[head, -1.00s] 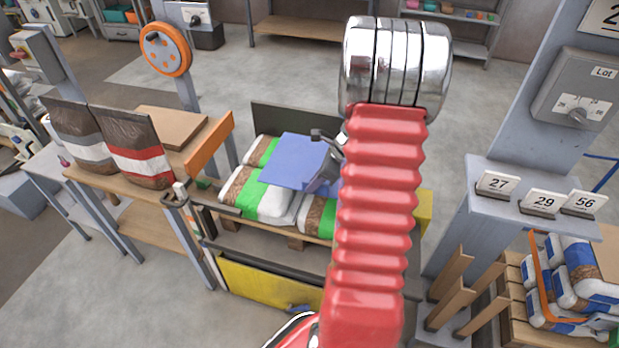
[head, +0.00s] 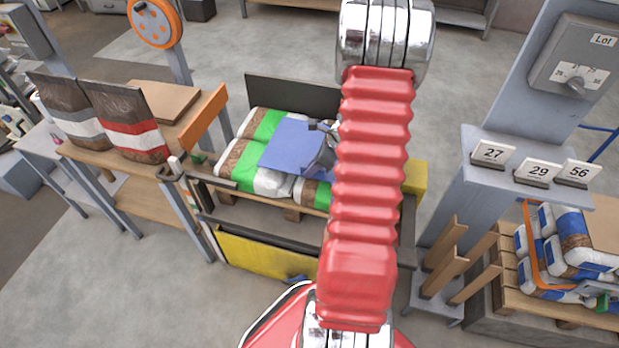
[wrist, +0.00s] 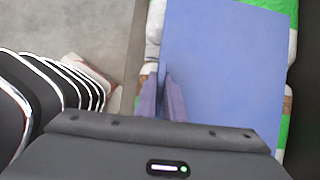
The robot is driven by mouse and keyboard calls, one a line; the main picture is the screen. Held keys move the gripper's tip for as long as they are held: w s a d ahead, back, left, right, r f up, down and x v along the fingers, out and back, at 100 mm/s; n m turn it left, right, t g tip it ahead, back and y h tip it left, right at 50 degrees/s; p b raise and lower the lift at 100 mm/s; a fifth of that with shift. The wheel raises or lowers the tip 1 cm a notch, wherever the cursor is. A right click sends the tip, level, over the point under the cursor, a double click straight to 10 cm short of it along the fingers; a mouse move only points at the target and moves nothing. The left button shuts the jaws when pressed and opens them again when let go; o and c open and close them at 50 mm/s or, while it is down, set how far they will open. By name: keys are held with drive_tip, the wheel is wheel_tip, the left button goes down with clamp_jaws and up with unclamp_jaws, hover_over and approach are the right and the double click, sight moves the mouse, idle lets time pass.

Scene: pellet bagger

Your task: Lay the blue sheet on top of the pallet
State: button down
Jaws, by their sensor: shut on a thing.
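The blue sheet (head: 292,146) is flat and stiff-looking, over the bags (head: 232,178) stacked on the pallet (head: 291,213). The bags are white, green and brown. In the wrist view the sheet (wrist: 225,60) spans much of the picture, with bag edges showing past its sides. My gripper (wrist: 172,88) is shut on the sheet's near edge. In the head view my red arm hides the sheet's right part and some of the bags. I cannot tell whether the sheet touches the bags or hangs just above them.
A dark panel (head: 292,96) stands behind the pallet and a yellow barrier (head: 268,256) in front. A grey post with number cards (head: 538,172) is at the right, near another pallet of blue-white bags (head: 567,245). A wooden table (head: 140,192) with two brown bags is at left.

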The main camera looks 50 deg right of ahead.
sight(312, 177)
drive_tip(key=shift+f, duration=1.85)
drive_tip(key=c, duration=1.8)
unclamp_jaws()
drive_tip(key=shift+c, duration=0.2)
drive_tip(key=v, duration=1.2)
